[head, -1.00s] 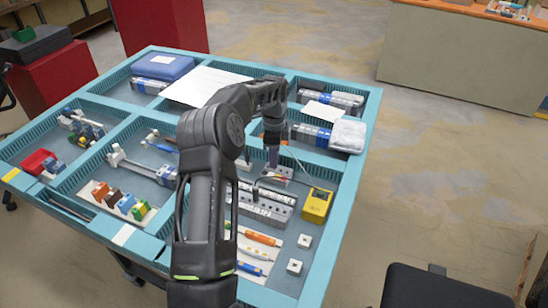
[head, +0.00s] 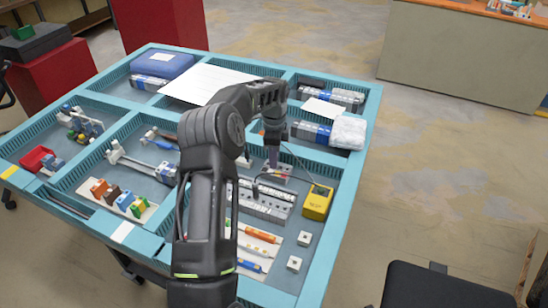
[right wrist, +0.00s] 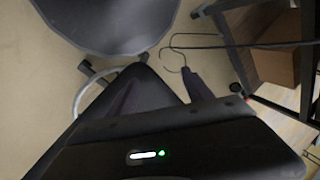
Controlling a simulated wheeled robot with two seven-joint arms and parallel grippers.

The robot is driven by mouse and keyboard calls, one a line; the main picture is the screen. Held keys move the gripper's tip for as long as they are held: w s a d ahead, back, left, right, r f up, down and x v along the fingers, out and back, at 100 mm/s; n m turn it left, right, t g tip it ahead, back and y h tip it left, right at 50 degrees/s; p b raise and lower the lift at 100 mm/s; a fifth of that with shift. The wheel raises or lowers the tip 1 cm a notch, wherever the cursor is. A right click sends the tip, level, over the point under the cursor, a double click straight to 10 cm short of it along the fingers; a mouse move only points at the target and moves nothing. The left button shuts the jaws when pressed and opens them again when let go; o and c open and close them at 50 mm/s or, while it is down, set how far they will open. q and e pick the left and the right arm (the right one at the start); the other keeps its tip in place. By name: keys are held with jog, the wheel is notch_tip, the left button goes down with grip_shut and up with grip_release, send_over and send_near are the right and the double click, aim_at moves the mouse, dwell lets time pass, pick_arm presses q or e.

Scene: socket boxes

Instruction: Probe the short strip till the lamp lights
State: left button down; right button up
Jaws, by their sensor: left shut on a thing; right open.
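My left gripper (head: 272,146) points down over the turquoise-edged table and is shut on a slim dark probe (head: 273,159). The probe's tip is at the short pale strip (head: 282,169); I cannot tell whether it touches or sits in a socket. A thin dark lead shows near the gripper. The yellow box (head: 317,204) stands to the right of the strips, with a small dark spot on top; I cannot make out a lit lamp. My right gripper (right wrist: 162,88) is open and empty in the right wrist view, over the floor and away from the table.
Longer grey socket strips (head: 264,203) lie just in front of the short strip. Small white blocks (head: 304,239) and coloured pens (head: 261,235) lie nearer. A white sheet (head: 205,84) lies behind. A dark chair (head: 432,287) stands at the lower right.

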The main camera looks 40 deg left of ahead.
pick_arm(q)
jog(key=shift+f, duration=0.1)
jog(key=c, duration=1.3)
grip_release()
grip_shut()
